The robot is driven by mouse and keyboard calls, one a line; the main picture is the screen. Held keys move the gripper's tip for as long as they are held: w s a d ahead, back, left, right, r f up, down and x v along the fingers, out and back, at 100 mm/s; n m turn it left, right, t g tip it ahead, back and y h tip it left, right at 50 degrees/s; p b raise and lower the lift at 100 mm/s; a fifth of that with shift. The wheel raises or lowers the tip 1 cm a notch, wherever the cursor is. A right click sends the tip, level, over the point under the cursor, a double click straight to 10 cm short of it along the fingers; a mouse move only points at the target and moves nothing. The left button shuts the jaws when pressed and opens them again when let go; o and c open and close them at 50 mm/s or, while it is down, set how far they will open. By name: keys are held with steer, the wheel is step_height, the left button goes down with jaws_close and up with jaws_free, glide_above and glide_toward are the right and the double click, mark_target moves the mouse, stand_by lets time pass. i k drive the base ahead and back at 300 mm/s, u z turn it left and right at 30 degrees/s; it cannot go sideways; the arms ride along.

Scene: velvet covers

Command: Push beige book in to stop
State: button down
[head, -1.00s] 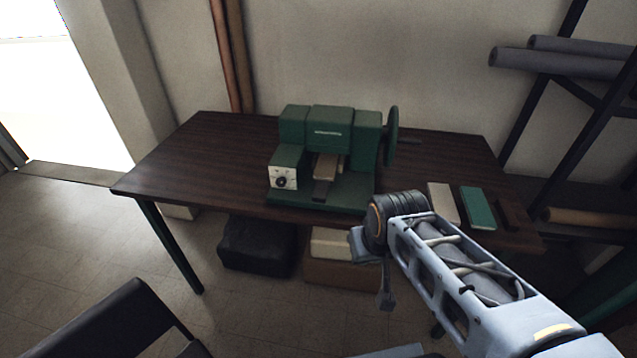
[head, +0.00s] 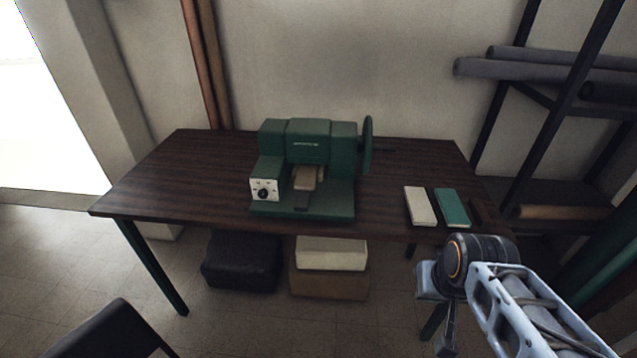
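A green machine (head: 308,145) stands on the dark wooden table (head: 180,180), with a handwheel (head: 367,145) on its right and a dial on its front left. A tan, book-like block (head: 305,178) sits in the machine's central opening, its front end sticking out. A cream-beige book (head: 420,206) lies flat on the right part of the table, beside a green book (head: 453,207). My gripper (head: 437,312) is in front of the table's front edge at the right, apart from the books and machine. Its fingers are too unclear to tell open or shut.
A dark brown item (head: 482,210) lies at the table's right end. Under the table are a black box (head: 241,262) and a cream box (head: 331,253) on a brown one (head: 329,284). A dark chair (head: 110,338) stands front left. The table's left part is clear.

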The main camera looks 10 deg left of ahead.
mark_target(307, 174)
steer(key=z, duration=0.1)
steer(key=i, duration=0.85)
steer(key=u, duration=2.75)
